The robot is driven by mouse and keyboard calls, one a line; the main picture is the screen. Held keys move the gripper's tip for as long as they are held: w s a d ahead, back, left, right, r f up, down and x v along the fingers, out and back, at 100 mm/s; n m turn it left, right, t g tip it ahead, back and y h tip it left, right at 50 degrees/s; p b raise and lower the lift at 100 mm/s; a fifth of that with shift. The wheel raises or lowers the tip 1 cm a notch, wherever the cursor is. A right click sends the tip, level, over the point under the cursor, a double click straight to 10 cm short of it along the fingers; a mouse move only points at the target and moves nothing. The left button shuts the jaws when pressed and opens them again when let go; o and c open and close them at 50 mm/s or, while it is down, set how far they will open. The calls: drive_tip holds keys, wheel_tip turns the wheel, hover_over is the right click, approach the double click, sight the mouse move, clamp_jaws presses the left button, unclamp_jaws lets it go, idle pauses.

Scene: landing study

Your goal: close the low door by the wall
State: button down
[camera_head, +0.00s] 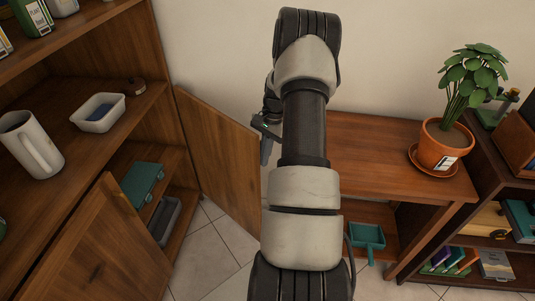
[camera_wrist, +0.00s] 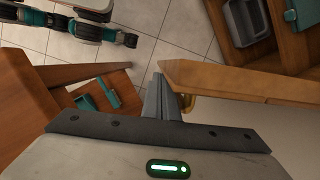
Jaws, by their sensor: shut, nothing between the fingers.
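The low door by the wall (camera_head: 222,160) stands open, swung out from the wooden cabinet beside the white wall. In the wrist view the door (camera_wrist: 225,80) runs off to the right, seen along its top edge. A small brass handle (camera_wrist: 187,103) shows near its free end. My gripper (camera_head: 265,152) is at the door's free edge, partly hidden by my arm in the head view. In the wrist view my gripper (camera_wrist: 158,84) is shut and empty, with its fingers close beside the door's end near the handle. I cannot tell whether they touch it.
A second low door (camera_head: 105,250) stands open nearer me. The cabinet holds a teal box (camera_head: 143,185) and a grey bin (camera_wrist: 247,22). A wooden table (camera_head: 375,150) with a potted plant (camera_head: 443,145) stands right of my arm, a teal dustpan (camera_head: 367,237) below. Tiled floor shows between.

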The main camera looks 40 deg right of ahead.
drive_tip(key=w+a+m+t+p, duration=0.1)
drive_tip(key=a+m+p, duration=0.3)
drive_tip(key=a, duration=1.7)
drive_tip(key=w+a+m+p, duration=0.2)
drive_tip(key=w+a+m, duration=0.1)
drive_tip(key=a, duration=0.5)
drive_tip(key=w+a+m+t+p, duration=0.1)
drive_tip(key=w+a+m+p, duration=0.1)
drive_tip(key=w+a, duration=0.4)
drive_tip(key=shift+a+m+h, duration=0.4)
drive_tip(key=shift+a+m, duration=0.1)
drive_tip(key=shift+a, duration=0.65)
drive_tip(key=shift+d, duration=0.1)
